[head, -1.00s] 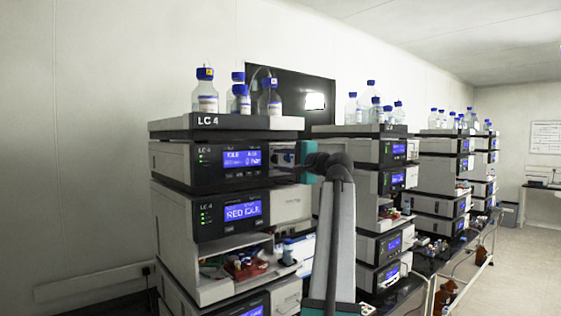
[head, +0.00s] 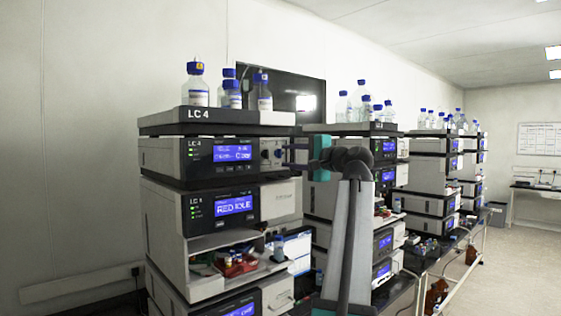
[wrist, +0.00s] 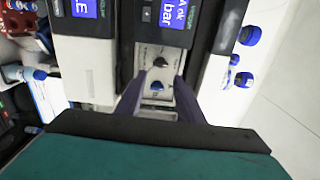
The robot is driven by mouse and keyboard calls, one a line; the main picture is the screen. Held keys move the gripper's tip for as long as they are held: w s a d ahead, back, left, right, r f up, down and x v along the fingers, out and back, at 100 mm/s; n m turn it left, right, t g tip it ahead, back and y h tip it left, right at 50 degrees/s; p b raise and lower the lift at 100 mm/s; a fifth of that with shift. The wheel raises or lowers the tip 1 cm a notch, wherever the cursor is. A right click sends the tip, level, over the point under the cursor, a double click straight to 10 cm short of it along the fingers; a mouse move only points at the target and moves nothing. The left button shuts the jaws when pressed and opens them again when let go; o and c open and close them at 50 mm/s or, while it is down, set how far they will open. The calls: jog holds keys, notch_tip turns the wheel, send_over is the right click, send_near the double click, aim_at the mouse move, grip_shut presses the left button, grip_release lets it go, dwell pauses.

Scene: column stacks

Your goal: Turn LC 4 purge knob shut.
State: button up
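The LC 4 stack (head: 225,116) stands at left centre in the head view. Its upper module's right front has a pale panel (head: 270,153) with small dark knobs. In the wrist view this panel (wrist: 150,75) carries a black knob (wrist: 159,62) and a blue knob (wrist: 157,86); I cannot read which is the purge knob. My gripper (wrist: 159,88) is open, its two dark fingers on either side of the blue knob in the picture. Contact cannot be told. In the head view my gripper (head: 296,155) points left at the panel from its right side.
Capped bottles (head: 229,92) stand on top of the stack. An open bay below holds a red tray (head: 236,264) with vials. More stacks (head: 375,155) recede to the right along a bench. The floor at far right (head: 500,270) is clear.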

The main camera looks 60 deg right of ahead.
jog(key=shift+b+v, duration=0.5)
jog(key=shift+v, duration=2)
notch_tip(320, 180, up, 10)
jog(key=p, duration=1)
